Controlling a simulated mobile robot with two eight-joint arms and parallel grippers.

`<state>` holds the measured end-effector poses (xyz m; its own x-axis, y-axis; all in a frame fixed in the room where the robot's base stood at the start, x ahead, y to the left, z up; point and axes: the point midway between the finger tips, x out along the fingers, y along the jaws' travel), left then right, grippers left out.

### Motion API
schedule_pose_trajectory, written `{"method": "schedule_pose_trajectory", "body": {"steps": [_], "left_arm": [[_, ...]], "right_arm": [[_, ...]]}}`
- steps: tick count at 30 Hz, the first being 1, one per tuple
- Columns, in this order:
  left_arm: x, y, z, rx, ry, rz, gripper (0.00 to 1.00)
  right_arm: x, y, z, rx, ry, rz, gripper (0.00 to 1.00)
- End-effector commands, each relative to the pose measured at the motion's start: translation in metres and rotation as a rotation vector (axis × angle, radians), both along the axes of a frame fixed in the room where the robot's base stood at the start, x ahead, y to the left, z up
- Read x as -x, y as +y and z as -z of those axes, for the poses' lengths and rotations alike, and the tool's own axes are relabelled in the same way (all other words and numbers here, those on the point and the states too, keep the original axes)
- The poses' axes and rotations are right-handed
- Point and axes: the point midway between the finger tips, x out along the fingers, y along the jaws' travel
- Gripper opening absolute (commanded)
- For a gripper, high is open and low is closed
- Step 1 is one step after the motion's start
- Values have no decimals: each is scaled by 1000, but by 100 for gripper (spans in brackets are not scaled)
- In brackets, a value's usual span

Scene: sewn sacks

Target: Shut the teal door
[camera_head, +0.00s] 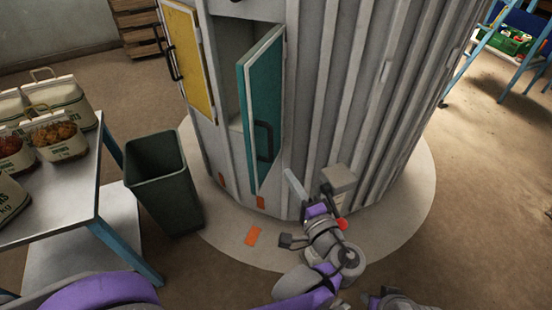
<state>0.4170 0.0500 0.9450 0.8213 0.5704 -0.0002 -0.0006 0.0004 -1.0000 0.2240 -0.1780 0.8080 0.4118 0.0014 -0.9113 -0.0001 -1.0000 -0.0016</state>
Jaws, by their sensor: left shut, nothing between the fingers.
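The teal door (266,100) stands ajar on the grey ribbed round structure, with a dark handle (263,141) on its face. Its left edge stands out from the frame, and a dark compartment (229,70) shows through the gap to its left. My left gripper (317,208) is shut and empty, low in front of the structure. It is below and to the right of the door, apart from it in the picture. My right gripper cannot be made out.
A yellow door (187,58) stands left of the teal one. A dark green bin (163,180) stands on the floor at left, beside a table (72,190) with sacks. A grey box (339,180) sits low on the structure near my gripper. Open floor lies at right.

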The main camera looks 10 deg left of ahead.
Motion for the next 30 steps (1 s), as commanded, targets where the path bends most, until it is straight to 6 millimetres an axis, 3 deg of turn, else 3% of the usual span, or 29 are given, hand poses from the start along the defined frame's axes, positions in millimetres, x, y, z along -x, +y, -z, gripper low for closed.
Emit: {"method": "schedule_pose_trajectory", "body": {"steps": [5, 16, 22, 30], "left_arm": [[-17, 12, -1, -3, -3, -3, 0], [-81, 58, -1, -3, -2, -5, 0], [-86, 86, -1, -2, -1, -3, 0], [-88, 96, -1, -2, -1, 0, 0]], "right_arm": [[0, 0, 0, 0, 0, 0, 40], [0, 0, 2, 0, 1, 0, 40], [0, 0, 2, 0, 1, 0, 40], [0, 0, 2, 0, 1, 0, 40]]}}
